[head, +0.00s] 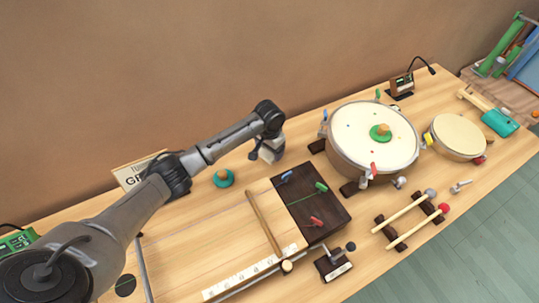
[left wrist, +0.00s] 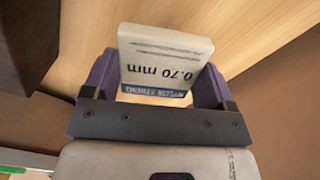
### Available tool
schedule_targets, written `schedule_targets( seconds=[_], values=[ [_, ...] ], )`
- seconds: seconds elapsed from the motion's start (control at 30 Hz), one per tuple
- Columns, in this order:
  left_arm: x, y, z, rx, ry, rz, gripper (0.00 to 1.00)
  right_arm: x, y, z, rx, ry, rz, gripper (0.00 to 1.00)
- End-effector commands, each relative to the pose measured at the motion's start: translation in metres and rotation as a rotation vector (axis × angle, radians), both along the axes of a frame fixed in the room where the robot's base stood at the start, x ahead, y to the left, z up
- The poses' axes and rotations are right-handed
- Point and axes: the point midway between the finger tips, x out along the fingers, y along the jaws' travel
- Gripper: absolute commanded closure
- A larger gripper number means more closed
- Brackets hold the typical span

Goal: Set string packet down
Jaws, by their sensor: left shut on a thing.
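The string packet (left wrist: 165,62) is a small whitish block with "0.70 mm" printed on it and a blue label strip at one end, in the left wrist view. My left gripper (left wrist: 158,85) is shut on it, with a purple finger on each side. In the head view my left gripper (head: 266,154) is low over the back of the table, left of the big drum. There I cannot make out the packet apart from the gripper, nor whether it touches the table. My right gripper is not in view.
A dark wooden board (head: 312,200) with coloured pegs lies in front of the gripper. A green-and-wood knob (head: 224,178) is to its left, and a large drum (head: 345,150) to its right. Two red- and grey-tipped mallets (head: 415,227) lie on a rack at front right.

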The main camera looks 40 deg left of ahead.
Motion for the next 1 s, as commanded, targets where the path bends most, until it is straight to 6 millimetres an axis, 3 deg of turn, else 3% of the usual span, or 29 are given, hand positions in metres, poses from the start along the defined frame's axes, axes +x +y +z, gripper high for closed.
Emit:
schedule_targets(
  seconds=[0.27, 0.7, 0.73, 0.93, 1.0],
  values=[
    [0.0, 0.0, -0.035, 0.001, 0.001, 0.001, 0.44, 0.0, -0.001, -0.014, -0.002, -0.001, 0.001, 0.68],
    [0.0, -0.001, -0.039, 0.001, 0.001, 0.0, 0.44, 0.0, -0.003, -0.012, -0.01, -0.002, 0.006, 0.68],
    [0.0, 0.0, -0.039, 0.001, 0.001, 0.0, 0.2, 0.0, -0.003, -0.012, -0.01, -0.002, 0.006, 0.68],
    [0.0, 0.0, -0.039, 0.001, 0.0, 0.0, 0.01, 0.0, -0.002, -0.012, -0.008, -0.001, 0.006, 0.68],
    [0.0, 0.0, -0.039, 0.001, 0.0, 0.0, 0.0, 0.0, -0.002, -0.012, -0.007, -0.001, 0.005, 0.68]
  ],
)
